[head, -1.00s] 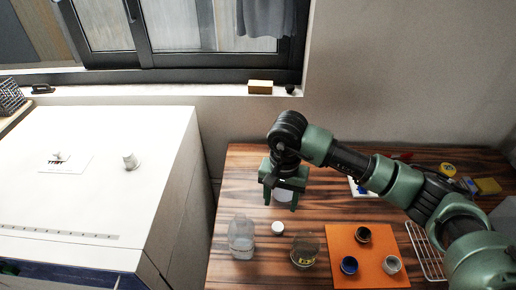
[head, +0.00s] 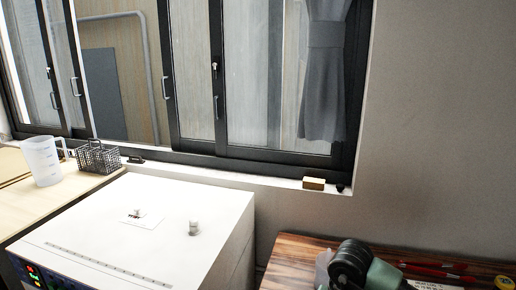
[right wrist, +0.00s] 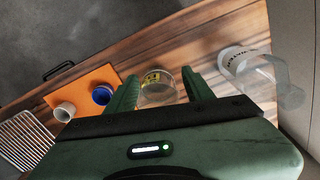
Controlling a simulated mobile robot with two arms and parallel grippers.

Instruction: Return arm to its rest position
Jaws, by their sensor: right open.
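My right arm (head: 372,268) shows only in part at the bottom right of the head view, over the wooden table. My right gripper (right wrist: 158,88) fills the lower middle of the right wrist view, its two green fingers apart. A clear glass container with a yellow label (right wrist: 158,86) appears between and beyond the fingers. I cannot tell its distance from them, and nothing looks gripped. My left gripper is not in either view.
The white oven (head: 150,225) stands left of the wooden table (head: 292,250). An orange mat (right wrist: 88,77) holds small cups, beside a wire rack (right wrist: 22,140).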

